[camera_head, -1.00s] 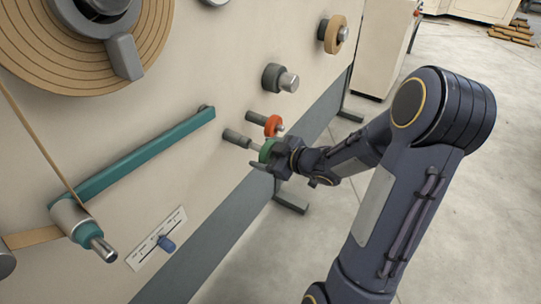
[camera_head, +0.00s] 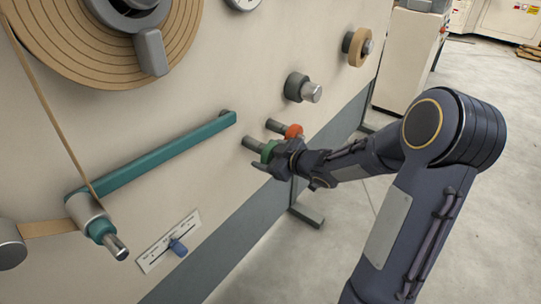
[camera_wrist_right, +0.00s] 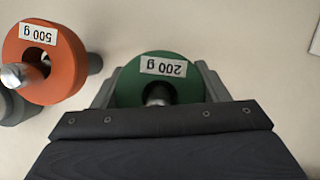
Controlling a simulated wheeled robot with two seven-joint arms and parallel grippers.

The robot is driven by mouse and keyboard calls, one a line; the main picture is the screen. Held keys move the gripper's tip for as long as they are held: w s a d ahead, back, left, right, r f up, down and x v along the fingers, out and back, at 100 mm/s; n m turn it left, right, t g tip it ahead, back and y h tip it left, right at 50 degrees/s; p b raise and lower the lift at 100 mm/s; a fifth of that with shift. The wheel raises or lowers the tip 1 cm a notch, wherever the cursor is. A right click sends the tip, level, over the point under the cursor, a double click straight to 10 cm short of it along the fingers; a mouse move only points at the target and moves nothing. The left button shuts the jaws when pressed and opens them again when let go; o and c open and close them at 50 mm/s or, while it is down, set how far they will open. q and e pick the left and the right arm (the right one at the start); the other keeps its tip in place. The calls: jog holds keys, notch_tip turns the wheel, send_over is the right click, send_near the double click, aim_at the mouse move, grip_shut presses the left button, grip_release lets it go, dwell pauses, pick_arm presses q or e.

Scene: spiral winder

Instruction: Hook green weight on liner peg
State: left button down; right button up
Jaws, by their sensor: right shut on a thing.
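The green weight (camera_head: 267,151) is a disc with a hole, labelled 200 g. My right gripper (camera_head: 270,162) is shut on it, and the fingers hold it at both sides in the right wrist view (camera_wrist_right: 160,82). A grey peg (camera_head: 252,143) sticks out of the machine panel right behind the green weight. In the right wrist view a metal tip (camera_wrist_right: 159,96) shows in the weight's hole, so the weight appears to be around the peg. How far on it sits is partly hidden. My left gripper is not in view.
An orange 500 g weight (camera_head: 293,131) hangs on a neighbouring peg, close beside the green one; it also shows in the right wrist view (camera_wrist_right: 42,62). A teal bar (camera_head: 160,155) and a slider scale (camera_head: 168,240) are on the panel to the left.

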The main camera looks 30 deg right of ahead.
jog(key=o, duration=1.8)
